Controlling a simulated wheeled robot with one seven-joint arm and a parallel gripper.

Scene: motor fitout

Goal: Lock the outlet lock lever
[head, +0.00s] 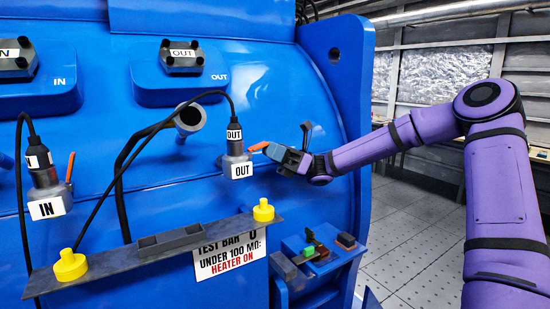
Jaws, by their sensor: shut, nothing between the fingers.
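The outlet connector (236,158), with a white OUT label on its grey housing and a black cable plugged in from above, is on the blue motor wall in the head view. Its orange lock lever (258,147) sticks out to the right, roughly level and tilted slightly up. My gripper (270,152) is shut and empty, its fingertips at the lever's right end. I cannot tell whether they touch it. The inlet connector (48,190), labelled IN, is at the left, and its orange lever (70,167) points upright.
A grey shelf bar (165,240) with two yellow knobs (70,265) runs below the connectors. A blue ledge (318,255) with small coloured blocks is at lower right. Black cables loop across the wall. A grey pipe stub (189,119) protrudes above left.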

